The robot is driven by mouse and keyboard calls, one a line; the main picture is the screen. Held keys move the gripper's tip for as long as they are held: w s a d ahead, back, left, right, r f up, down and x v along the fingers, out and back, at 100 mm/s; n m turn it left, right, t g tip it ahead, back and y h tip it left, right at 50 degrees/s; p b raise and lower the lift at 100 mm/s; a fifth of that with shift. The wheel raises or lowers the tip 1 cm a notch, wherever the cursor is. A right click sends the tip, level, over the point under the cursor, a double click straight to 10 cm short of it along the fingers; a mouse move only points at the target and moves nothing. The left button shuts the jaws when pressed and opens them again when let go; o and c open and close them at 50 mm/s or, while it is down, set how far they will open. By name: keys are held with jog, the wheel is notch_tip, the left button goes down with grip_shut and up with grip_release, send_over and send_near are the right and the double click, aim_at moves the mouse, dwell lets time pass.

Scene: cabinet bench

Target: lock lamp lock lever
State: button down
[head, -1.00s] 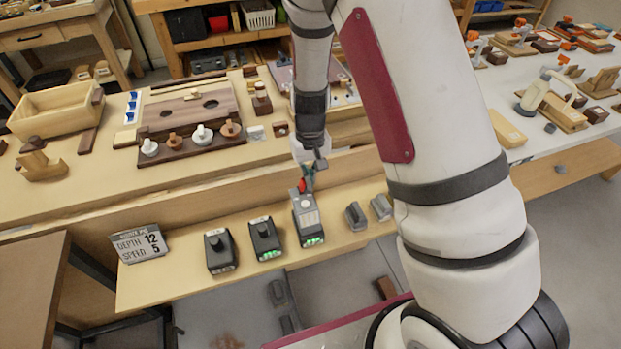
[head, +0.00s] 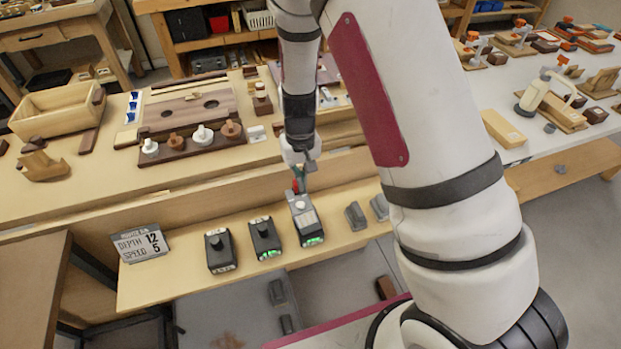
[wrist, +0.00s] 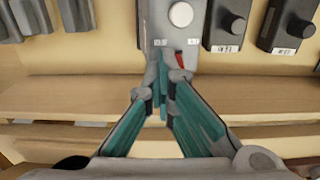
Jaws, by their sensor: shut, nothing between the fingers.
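The grey lamp unit (head: 304,220) with a pale round knob and green lights on its front stands on the narrow front shelf. In the wrist view, the unit (wrist: 154,22) is at top centre with its round knob (wrist: 180,14). A small red lever (wrist: 181,61) shows at the unit's near edge, partly hidden by my fingers. It also shows in the head view as a red spot (head: 294,186). My gripper (wrist: 166,78) has teal fingers, shut and empty, with its tips close beside the lever. I cannot tell whether they touch it.
Two dark boxes with knobs, one nearer (head: 265,238) and one farther left (head: 220,250), stand left of the unit. Small grey blocks (head: 355,215) lie to its right. A display sign (head: 140,244) stands at the shelf's left end. A raised bench edge runs behind.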

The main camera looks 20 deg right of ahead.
jog(key=shift+a, duration=0.45)
jog(key=shift+d+r, duration=0.1)
jog(key=shift+d+r+p, duration=0.25)
jog(key=shift+r+p, duration=0.05)
jog(key=shift+r, duration=0.2)
jog(key=shift+d+r+p, duration=0.25)
jog(key=shift+r, duration=0.2)
notch_tip(320, 180, up, 7)
jog(key=p, duration=0.3)
dwell(0.7)
